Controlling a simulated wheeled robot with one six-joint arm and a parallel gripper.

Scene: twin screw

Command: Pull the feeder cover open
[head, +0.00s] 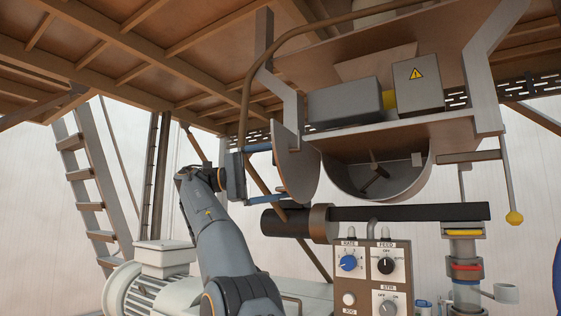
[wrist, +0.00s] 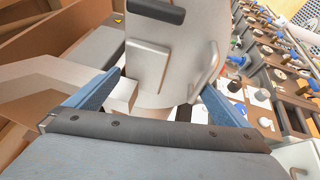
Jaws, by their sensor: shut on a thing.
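The feeder cover (head: 298,168) is a grey rounded plate, seen at a slant in the head view. It stands swung out at the left end of the feeder trough (head: 350,185), whose inside and shaft (head: 375,180) show. My gripper (head: 267,173) is at the cover's left, outer side, with blue fingers one above the other. In the wrist view the cover (wrist: 182,55) fills the middle, with a dark bar near the top. My gripper (wrist: 163,88) has one finger on each side of it and is shut on it. The exact contact spots are partly hidden.
A curved brown pipe (head: 247,95) and a grey bracket (head: 284,95) are close above my gripper. A dark horizontal tube (head: 410,213) runs below the trough. The control panel (head: 370,270) stands low in the middle. A ladder (head: 90,190) is at left.

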